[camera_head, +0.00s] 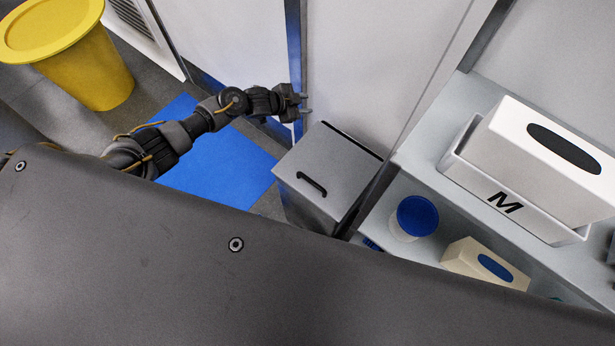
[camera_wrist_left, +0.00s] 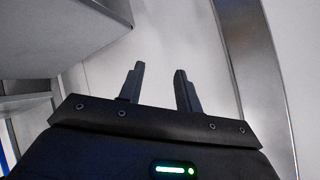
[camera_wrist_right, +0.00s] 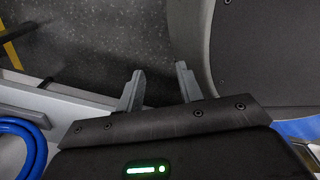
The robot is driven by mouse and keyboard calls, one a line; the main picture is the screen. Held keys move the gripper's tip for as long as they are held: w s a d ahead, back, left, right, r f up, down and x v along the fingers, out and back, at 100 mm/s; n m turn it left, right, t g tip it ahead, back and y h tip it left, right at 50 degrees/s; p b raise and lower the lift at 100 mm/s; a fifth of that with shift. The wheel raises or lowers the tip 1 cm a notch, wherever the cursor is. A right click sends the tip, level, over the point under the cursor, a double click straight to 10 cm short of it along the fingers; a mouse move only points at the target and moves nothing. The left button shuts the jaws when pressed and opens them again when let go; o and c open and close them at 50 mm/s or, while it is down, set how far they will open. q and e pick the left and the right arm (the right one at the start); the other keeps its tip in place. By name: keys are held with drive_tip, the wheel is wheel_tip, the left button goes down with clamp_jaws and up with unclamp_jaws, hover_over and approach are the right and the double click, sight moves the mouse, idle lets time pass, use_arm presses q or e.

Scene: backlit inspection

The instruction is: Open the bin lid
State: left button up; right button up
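The bin (camera_head: 318,180) is a grey box with a flat closed lid (camera_head: 333,164) and a black bar handle (camera_head: 312,184) on top. It stands on the floor between the wall and the shelving. My left gripper (camera_head: 305,104) is beyond the bin's upper left corner, near the blue-edged wall post and apart from the lid. In the left wrist view its two fingers (camera_wrist_left: 158,86) are spread with nothing between them. My right gripper (camera_wrist_right: 160,88) shows only in its wrist view, fingers apart and empty over dark floor.
A yellow round bin (camera_head: 85,65) stands at the upper left. A blue mat (camera_head: 225,165) lies on the floor left of the grey bin. Shelving at right holds a white box marked M (camera_head: 500,190), a blue-topped tub (camera_head: 417,216) and a tissue box (camera_head: 480,264).

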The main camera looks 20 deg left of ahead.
use_arm(q)
drive_tip(key=s+d+r+m+g+h, duration=0.1)
drive_tip(key=s+d+r+m+g, duration=0.1)
drive_tip(key=d+r+m, duration=0.35)
drive_tip(key=m+g+y, duration=0.2)
drive_tip(key=m+g, duration=0.2)
drive_tip(key=g, duration=0.2)
hover_over(310, 181)
drive_tip(key=a, duration=0.5)
drive_tip(key=b+x, duration=0.1)
drive_tip(key=x, duration=0.7)
drive_tip(key=shift+s+f+b, duration=0.1)
drive_tip(key=shift+s+b, duration=0.1)
drive_tip(key=shift+b, duration=0.2)
drive_tip(key=shift+d+f, duration=0.35)
drive_tip(key=shift+f, duration=0.25)
use_arm(e)
drive_tip(key=d+f, duration=0.2)
drive_tip(key=shift+w+d, duration=0.4)
use_arm(q)
drive_tip(key=shift+c, duration=0.2)
use_arm(e)
drive_tip(key=shift+a, duration=0.1)
use_arm(q)
clamp_jaws()
use_arm(e)
drive_tip(key=shift+a, duration=0.5)
